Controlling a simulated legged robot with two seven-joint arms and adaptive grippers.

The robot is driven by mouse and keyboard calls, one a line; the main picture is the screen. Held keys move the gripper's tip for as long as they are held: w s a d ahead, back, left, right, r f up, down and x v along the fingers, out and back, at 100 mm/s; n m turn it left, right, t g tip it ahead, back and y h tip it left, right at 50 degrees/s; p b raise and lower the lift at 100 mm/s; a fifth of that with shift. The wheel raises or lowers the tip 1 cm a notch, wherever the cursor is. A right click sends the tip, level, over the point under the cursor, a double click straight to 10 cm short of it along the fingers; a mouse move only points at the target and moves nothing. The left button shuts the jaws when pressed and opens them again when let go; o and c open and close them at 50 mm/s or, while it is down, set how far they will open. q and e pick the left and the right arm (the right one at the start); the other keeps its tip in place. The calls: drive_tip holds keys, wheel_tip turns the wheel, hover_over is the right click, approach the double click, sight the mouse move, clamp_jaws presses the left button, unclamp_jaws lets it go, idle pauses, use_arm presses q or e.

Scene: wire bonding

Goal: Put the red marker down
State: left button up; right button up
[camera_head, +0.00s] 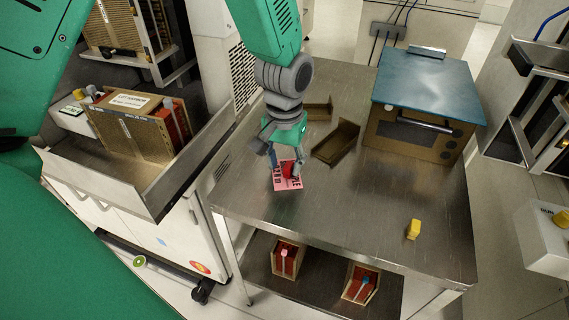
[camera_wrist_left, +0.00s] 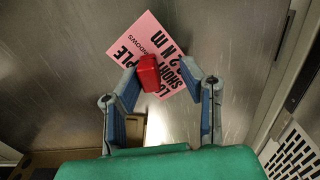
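The red marker (camera_wrist_left: 148,73), a small red block, shows between my left fingertips in the left wrist view. In the head view the red marker (camera_head: 287,169) is partly hidden by the gripper and sits over a pink printed card (camera_head: 290,183) on the metal table. My left gripper (camera_wrist_left: 158,72) points down at it; in the head view the left gripper (camera_head: 285,166) is just above the table top. Its fingers are apart, with a visible gap between the block and the right-hand finger. Whether the block touches the card is unclear. My right gripper is not in view.
A brown box with a blue lid (camera_head: 428,87) stands at the back of the table (camera_head: 345,206). Open brown bins (camera_head: 336,142) lie near the gripper. A yellow block (camera_head: 413,229) is at the front right. A lower shelf holds two small boxes. The table's middle is clear.

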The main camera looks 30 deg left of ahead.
sight(286, 164)
use_arm(q)
wheel_tip(286, 164, up, 12)
drive_tip(key=p, duration=0.3)
drive_tip(key=shift+d+p, duration=0.15)
drive_tip(key=shift+p, duration=0.15)
drive_tip(key=shift+d, duration=0.2)
drive_tip(key=shift+a+f, duration=0.1)
